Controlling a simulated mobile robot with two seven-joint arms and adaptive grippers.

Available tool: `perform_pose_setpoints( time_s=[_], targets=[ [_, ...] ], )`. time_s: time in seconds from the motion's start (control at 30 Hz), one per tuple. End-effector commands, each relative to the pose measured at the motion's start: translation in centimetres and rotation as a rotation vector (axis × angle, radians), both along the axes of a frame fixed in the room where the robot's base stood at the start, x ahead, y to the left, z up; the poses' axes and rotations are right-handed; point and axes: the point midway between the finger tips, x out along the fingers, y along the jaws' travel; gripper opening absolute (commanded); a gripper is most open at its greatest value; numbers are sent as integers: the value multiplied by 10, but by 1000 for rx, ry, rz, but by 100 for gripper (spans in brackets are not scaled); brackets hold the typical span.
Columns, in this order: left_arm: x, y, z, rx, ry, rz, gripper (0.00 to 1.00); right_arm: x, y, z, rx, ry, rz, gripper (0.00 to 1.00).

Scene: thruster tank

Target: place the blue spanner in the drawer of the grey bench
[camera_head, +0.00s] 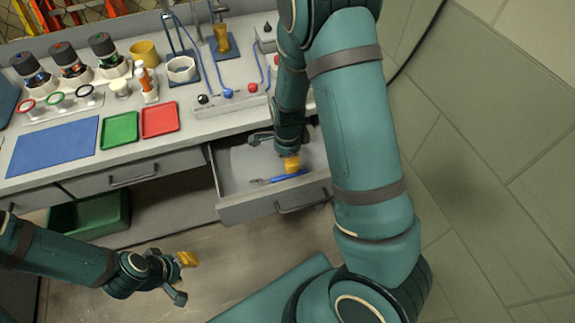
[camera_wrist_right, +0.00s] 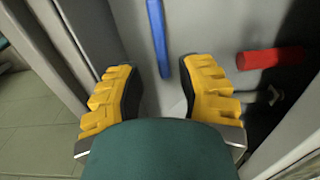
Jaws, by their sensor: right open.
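The blue spanner (camera_head: 284,177) lies in the open drawer (camera_head: 228,211) of the grey bench (camera_head: 190,179), near the drawer's front. In the right wrist view its blue handle (camera_wrist_right: 158,38) shows between and beyond the fingertips, on the drawer floor. My right gripper (camera_head: 292,163) is inside the drawer, just above the spanner. In the right wrist view my right gripper (camera_wrist_right: 168,88) is open, with its yellow fingers apart and nothing held between them. My left gripper (camera_head: 182,275) is low in front of the bench, apart from everything; its jaw opening is unclear.
A red cylindrical thing (camera_wrist_right: 270,58) also lies in the drawer. A green bin (camera_head: 90,218) stands under the bench.

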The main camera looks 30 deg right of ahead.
Motion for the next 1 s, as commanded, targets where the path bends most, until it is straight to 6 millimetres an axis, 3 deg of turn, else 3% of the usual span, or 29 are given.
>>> perform_pose_setpoints(
  time_s=[0.1, 0.3, 1.0],
  targets=[
    [-2, 0, 10, 0, 4, -1, 41, 0, 0, 25, 1, -2, 1, 37],
    [-3, 0, 16, -1, 8, -2, 41, 0, 0, 43, 0, 0, 1, 37],
    [-3, 0, 16, -1, 9, -2, 41, -1, 0, 46, 0, 2, 0, 37]
  ],
)
